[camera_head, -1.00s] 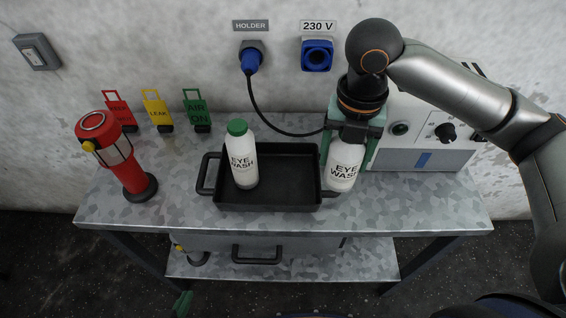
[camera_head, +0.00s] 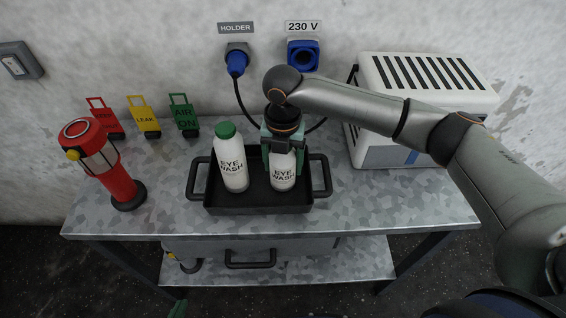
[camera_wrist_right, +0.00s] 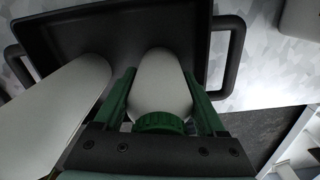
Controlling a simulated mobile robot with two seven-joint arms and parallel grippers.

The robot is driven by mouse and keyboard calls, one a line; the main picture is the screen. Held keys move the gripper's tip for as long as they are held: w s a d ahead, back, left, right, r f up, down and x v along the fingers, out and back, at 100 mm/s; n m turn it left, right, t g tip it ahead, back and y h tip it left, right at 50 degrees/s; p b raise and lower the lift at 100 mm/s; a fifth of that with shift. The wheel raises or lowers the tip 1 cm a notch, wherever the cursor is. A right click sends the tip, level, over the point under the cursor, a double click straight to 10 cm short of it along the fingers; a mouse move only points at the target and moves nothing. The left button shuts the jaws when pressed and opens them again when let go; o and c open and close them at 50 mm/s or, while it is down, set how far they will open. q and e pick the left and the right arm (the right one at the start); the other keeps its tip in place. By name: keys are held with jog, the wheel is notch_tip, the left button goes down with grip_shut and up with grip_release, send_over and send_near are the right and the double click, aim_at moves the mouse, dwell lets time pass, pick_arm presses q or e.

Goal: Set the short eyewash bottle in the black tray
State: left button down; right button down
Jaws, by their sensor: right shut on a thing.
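The short eyewash bottle (camera_head: 283,172), white with black lettering, is upright within the right half of the black tray (camera_head: 245,209). I cannot tell whether its base touches the tray floor. My right gripper (camera_head: 283,150) is shut around its upper part from above and hides its top. In the right wrist view the short bottle (camera_wrist_right: 160,85) with its green cap lies between the fingers (camera_wrist_right: 160,100), over the tray (camera_wrist_right: 215,50). A green piece of my left gripper (camera_head: 178,307) shows at the bottom edge; its jaws cannot be made out.
A taller eyewash bottle (camera_head: 232,165) with a green cap stands in the tray's left half, close beside the short one. A red lantern (camera_head: 108,170) and several coloured tags (camera_head: 145,120) stand left. A white box (camera_head: 420,85) stands back right. The right front table is clear.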

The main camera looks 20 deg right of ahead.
jog(key=shift+f, duration=0.25)
grip_release()
jog(key=shift+f, duration=0.1)
notch_tip(320, 180, up, 12)
jog(key=shift+r+p, duration=0.2)
jog(key=shift+p, duration=0.15)
dwell(0.6)
